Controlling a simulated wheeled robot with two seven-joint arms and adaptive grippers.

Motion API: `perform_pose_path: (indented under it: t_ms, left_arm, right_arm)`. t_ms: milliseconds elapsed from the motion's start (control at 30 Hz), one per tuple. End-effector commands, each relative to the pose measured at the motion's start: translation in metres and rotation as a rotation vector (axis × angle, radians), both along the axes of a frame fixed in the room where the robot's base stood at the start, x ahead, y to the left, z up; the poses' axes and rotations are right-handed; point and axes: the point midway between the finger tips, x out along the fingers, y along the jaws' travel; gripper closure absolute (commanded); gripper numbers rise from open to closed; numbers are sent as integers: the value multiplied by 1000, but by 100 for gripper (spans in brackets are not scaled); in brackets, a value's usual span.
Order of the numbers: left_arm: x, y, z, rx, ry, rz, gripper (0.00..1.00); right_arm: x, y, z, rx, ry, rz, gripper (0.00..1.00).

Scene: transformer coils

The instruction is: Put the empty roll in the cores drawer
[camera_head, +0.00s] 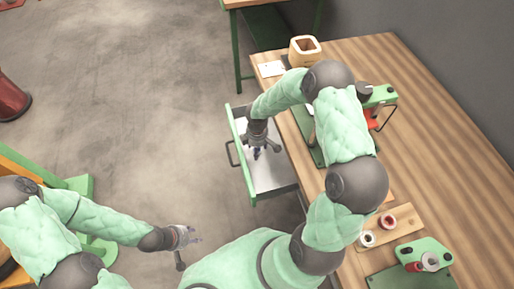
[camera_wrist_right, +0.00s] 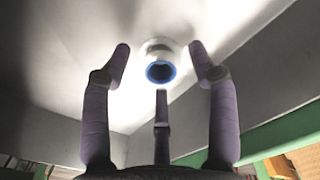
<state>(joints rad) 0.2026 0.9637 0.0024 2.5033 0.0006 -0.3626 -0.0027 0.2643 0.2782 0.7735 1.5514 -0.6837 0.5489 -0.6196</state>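The drawer (camera_head: 278,178) is pulled out from the left side of the wooden workbench. Its inside is pale and its front edge is green. My right gripper (camera_head: 256,154) reaches down into the drawer. In the right wrist view its fingers (camera_wrist_right: 160,62) are spread. A white roll with a blue rim (camera_wrist_right: 160,46) shows beyond and between the fingertips, against the pale drawer bottom, with no finger seen closed on it. In the head view my gripper and arm hide the roll. My left gripper (camera_head: 190,237) is open and empty over the floor, far from the drawer.
The workbench (camera_head: 440,140) carries a wooden box with an opening (camera_head: 304,48), a white card (camera_head: 271,69), a small wooden board (camera_head: 402,222) with two rolls, and a green fixture (camera_head: 424,252). A red cylinder (camera_head: 12,100) stands far left. The middle floor is clear.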

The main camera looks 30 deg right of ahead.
Motion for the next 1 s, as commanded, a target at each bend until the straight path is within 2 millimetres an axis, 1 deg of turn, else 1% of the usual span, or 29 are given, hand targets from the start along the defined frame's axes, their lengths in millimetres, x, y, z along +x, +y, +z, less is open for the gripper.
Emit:
perform_pose_path:
  t_ms: [300,367,433,567,800,1000]
  left_arm:
    - [0,0,1,0,0,0,60]
    - [0,0,3,0,0,0,60]
    - [0,0,6,0,0,0,60]
    - [0,0,16,0,0,0,60]
    - [0,0,36,0,0,0,60]
    - [0,0,46,0,0,0,60]
  right_arm:
    - [0,0,1,0,0,0,35]
    - [0,0,3,0,0,0,35]
    - [1,0,10,0,-2,-1,35]
    - [1,0,32,-1,-3,0,35]
    - [1,0,82,-1,-3,0,35]
    - [0,0,111,0,-2,-1,35]
